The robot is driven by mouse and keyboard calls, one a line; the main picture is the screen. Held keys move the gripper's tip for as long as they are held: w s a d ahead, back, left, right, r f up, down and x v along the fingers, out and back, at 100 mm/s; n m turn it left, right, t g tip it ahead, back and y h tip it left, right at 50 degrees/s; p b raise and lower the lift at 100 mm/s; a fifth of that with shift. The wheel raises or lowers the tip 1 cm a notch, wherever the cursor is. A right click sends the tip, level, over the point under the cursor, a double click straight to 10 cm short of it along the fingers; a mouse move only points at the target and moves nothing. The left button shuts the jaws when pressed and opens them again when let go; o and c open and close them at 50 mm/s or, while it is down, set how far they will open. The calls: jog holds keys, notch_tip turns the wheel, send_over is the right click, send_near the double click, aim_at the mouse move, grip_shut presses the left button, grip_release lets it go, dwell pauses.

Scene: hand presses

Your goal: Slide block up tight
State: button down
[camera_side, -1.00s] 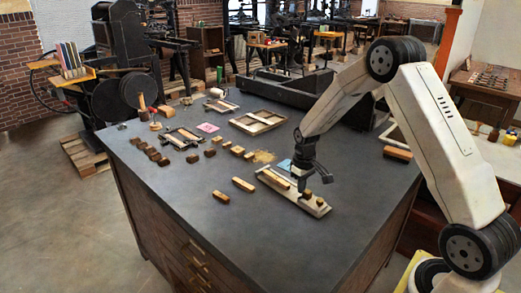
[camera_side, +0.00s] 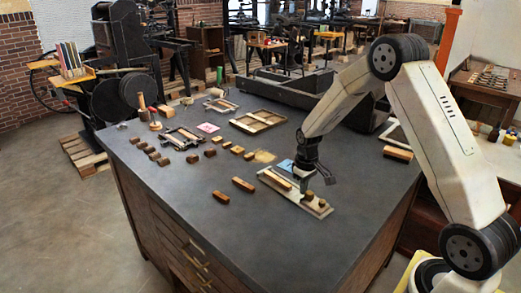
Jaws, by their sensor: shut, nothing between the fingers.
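A pale, narrow tray (camera_side: 318,213) lies at a slant on the dark table top, toward its right side. A long wooden strip (camera_side: 277,179) lies in its upper left part. I cannot tell whether the fingertips touch that block.
Several loose wooden blocks (camera_side: 221,197) are spread on the table left of the tray. A wooden frame (camera_side: 258,121) lies behind, and a blue sheet (camera_side: 286,164) lies beside the gripper. The table's front part (camera_side: 270,240) is clear.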

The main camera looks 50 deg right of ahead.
jog(key=shift+s, duration=0.5)
dwell(0.6)
dwell(0.3)
jog(key=shift+c, duration=2)
grip_release()
jog(key=shift+r, duration=0.1)
jog(key=shift+r, duration=3.4)
